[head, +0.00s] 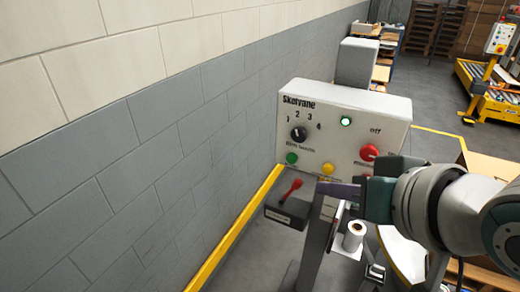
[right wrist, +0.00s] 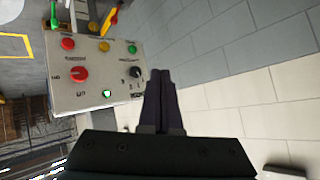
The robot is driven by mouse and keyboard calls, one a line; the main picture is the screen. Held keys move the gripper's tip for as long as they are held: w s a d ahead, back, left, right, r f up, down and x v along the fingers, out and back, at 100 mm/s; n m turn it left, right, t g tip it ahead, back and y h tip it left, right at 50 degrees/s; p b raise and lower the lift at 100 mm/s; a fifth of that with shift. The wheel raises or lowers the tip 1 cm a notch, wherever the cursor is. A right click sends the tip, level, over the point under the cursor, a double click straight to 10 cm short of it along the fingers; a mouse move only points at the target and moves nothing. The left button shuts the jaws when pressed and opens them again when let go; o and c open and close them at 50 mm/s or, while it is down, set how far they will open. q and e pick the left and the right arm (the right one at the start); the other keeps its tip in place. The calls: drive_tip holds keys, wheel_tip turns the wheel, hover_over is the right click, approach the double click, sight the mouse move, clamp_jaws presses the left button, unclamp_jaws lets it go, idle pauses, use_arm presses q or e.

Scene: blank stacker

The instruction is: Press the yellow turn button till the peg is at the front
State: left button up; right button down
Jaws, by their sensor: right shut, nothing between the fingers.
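The yellow button (head: 327,169) is on the lower middle of a light grey control panel (head: 370,104), right of a green button (head: 291,158). It also shows in the right wrist view (right wrist: 104,46), where the panel appears upside down. My right gripper (head: 320,187) is shut and empty. In the head view its fingertips are just below the yellow button; in the right wrist view they (right wrist: 160,74) are beside the panel's dial edge. They look apart from the button, but the gap is hard to judge. I cannot make out the peg. My left gripper is not in view.
The panel also has a black dial (head: 298,134), a red knob (head: 369,152) and a lit green lamp (head: 346,121). A box with a red lever (head: 291,189) sits below. A block wall (head: 130,150) stands left. A white roll (head: 354,236) is below my gripper.

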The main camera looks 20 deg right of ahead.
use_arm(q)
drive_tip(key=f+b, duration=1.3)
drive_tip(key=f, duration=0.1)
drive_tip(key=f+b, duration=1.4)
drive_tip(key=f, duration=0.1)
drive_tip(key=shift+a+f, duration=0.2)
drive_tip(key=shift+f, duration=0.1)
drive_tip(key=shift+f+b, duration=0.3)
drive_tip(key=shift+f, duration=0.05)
use_arm(e)
drive_tip(key=w+d+f+m+t+h, duration=0.1)
drive_tip(key=w+d+f+m+t, duration=0.2)
drive_tip(key=f, duration=0.6)
drive_tip(key=w+d+f+m+t+h, duration=0.1)
drive_tip(key=w+d+f+m+t, duration=0.2)
drive_tip(key=w+f+m+t, duration=0.2)
wheel_tip(320, 180, down, 4)
drive_tip(key=shift+w+d+r+m+t, duration=0.1)
drive_tip(key=shift+w+d+m+t, duration=0.25)
drive_tip(key=shift+w+t, duration=0.7)
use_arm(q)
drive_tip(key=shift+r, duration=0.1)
use_arm(e)
drive_tip(key=shift+w, duration=0.1)
drive_tip(key=shift+d, duration=0.1)
